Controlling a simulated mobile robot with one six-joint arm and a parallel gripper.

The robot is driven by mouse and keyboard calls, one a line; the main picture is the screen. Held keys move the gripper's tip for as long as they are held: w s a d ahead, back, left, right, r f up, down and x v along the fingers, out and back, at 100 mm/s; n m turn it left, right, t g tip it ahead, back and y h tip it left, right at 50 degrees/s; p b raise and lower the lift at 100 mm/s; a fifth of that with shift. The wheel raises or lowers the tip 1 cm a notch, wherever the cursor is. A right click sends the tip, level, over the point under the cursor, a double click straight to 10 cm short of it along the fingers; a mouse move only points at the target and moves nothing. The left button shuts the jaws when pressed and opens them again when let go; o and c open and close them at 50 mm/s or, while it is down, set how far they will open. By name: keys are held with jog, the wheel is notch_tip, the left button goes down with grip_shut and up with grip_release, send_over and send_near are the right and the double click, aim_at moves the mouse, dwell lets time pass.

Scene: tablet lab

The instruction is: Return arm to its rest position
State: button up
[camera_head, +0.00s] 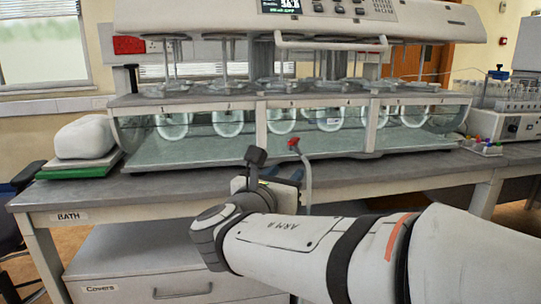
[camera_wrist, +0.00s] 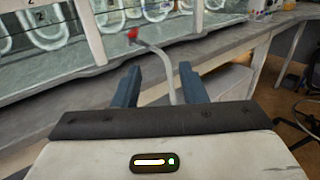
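My arm reaches in from the lower right of the head view. My gripper (camera_head: 272,178) is at the front edge of the bench, below the dissolution bath (camera_head: 200,157). In the wrist view my gripper (camera_wrist: 158,80) has its two dark fingers apart, with nothing held. A grey drain pipe (camera_wrist: 167,75) with a red tap (camera_wrist: 132,34) shows in the gap between the fingers. I cannot tell how far beyond the fingertips it is. In the head view the red tap (camera_head: 293,143) and pipe (camera_head: 307,178) are just right of my gripper.
The bench (camera_head: 150,188) carries the bath with its row of glass vessels. A white covered bundle (camera_head: 85,137) sits on a green board at left. A rack of vials (camera_head: 500,97) and a small tray (camera_head: 482,148) are at right. A drawer cabinet (camera_head: 165,272) stands below.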

jog(key=s+d+f+m+g+p, duration=0.1)
jog(key=s+d+m+g+p, duration=0.35)
jog(key=d+m+p, duration=0.25)
jog(key=s+d+m+g+p, duration=0.3)
jog(key=d+m+g+p, duration=0.2)
jog(key=d+m+p, duration=0.15)
jog(key=s+r+m+g+y+p, duration=0.3)
jog(key=s+m+y+p, duration=0.4)
jog(key=m, duration=1)
jog(key=s+g+p, duration=0.1)
jog(key=s+p, duration=0.2)
jog(key=p, duration=0.3)
jog(key=shift+s+a+r+y, duration=0.25)
jog(key=shift+s+a+y, duration=0.05)
jog(key=shift+s+a, duration=0.05)
